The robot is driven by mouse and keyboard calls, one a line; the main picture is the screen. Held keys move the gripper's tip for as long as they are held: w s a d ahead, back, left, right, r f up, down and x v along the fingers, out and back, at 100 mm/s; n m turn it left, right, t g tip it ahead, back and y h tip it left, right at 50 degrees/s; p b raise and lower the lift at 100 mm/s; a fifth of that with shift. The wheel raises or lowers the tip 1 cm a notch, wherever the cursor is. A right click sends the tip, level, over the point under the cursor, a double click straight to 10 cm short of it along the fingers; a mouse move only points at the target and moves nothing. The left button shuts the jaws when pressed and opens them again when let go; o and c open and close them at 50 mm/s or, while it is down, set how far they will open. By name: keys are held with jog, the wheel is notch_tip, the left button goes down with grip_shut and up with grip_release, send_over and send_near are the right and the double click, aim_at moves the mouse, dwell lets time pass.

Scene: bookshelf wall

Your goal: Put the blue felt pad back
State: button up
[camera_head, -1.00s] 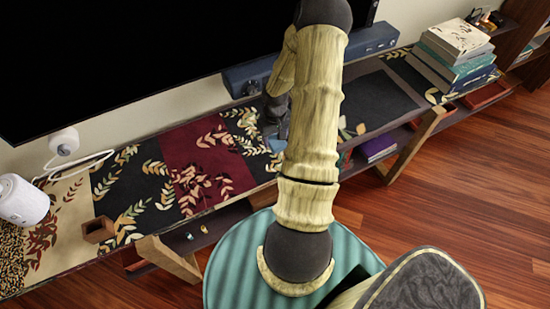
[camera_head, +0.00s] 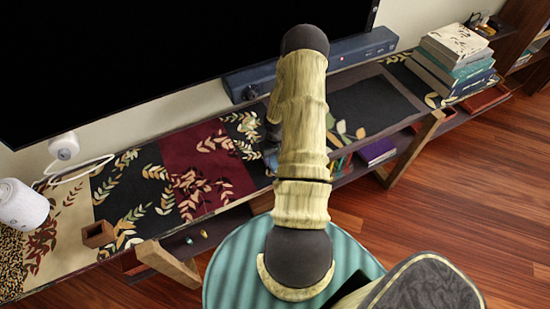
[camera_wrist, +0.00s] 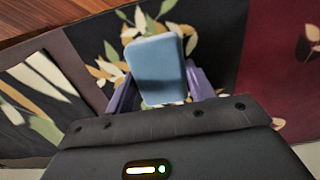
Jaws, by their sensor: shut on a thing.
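The blue felt pad (camera_wrist: 155,70) is a small light-blue block with rounded corners. In the wrist view it sits between the purple fingers of my gripper (camera_wrist: 158,86), which is shut on it. Behind the pad lies the dark, leaf-patterned top of the low shelf (camera_head: 130,190). I cannot tell whether the pad touches that top. In the head view my arm hides most of the gripper, which is over the shelf near the edge of the red panel.
A blue soundbar (camera_head: 310,65) runs along the back under the black screen (camera_head: 150,50). A wooden cup (camera_head: 97,232) and a white speaker (camera_head: 22,205) are on the left. A book stack (camera_head: 455,60) stands at the right.

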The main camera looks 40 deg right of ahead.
aim_at(275, 159)
jog(key=shift+f, duration=0.3)
jog(key=o, duration=0.9)
jog(key=shift+r, duration=0.1)
notch_tip(275, 159, up, 12)
jog(key=shift+f, duration=0.1)
dwell(0.4)
